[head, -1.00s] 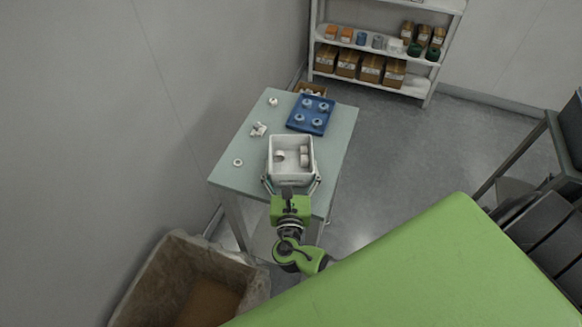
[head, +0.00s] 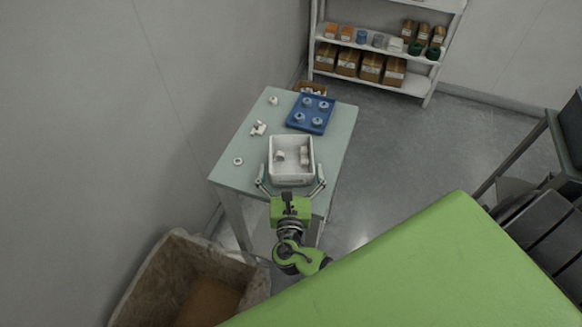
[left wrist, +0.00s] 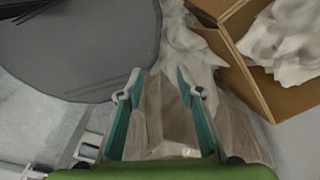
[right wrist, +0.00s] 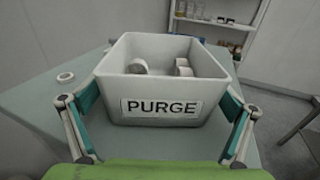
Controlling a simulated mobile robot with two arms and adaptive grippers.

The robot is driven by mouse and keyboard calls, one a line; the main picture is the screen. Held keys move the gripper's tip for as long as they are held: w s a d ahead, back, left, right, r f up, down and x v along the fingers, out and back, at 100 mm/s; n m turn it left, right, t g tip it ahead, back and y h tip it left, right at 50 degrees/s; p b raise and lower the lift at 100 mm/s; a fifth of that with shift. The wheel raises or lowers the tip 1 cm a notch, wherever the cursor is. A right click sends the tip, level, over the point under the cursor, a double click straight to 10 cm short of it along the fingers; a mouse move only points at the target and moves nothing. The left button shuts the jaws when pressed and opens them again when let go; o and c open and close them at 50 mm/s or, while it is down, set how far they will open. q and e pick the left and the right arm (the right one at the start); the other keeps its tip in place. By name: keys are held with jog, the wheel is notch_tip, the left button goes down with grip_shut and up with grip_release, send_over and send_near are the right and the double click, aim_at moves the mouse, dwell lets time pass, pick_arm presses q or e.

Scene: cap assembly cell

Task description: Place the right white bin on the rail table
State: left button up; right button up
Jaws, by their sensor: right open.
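The white bin (head: 292,178) rests on the near part of the pale green table (head: 232,172) in the head view. White round parts lie inside it. In the right wrist view the bin (right wrist: 160,133) stands upright with a "PURGE" label facing me. My right gripper (head: 291,186) is open, its fingers spread wide on either side of the bin's near end. My left gripper (left wrist: 158,85) is open and empty in the left wrist view, above crumpled brown wrapping.
A blue tray (head: 311,113) with several round parts sits behind the bin. Loose white parts (head: 258,128) lie at the table's left. A large waste container (head: 170,262) stands at lower left, a shelf (head: 375,75) at the back. An open cardboard box (left wrist: 262,88) shows in the left wrist view.

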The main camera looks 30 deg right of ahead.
jog(key=b+v, duration=0.2)
jog(key=v, duration=0.9)
jog(key=shift+s, duration=0.2)
jog(key=shift+a, duration=0.2)
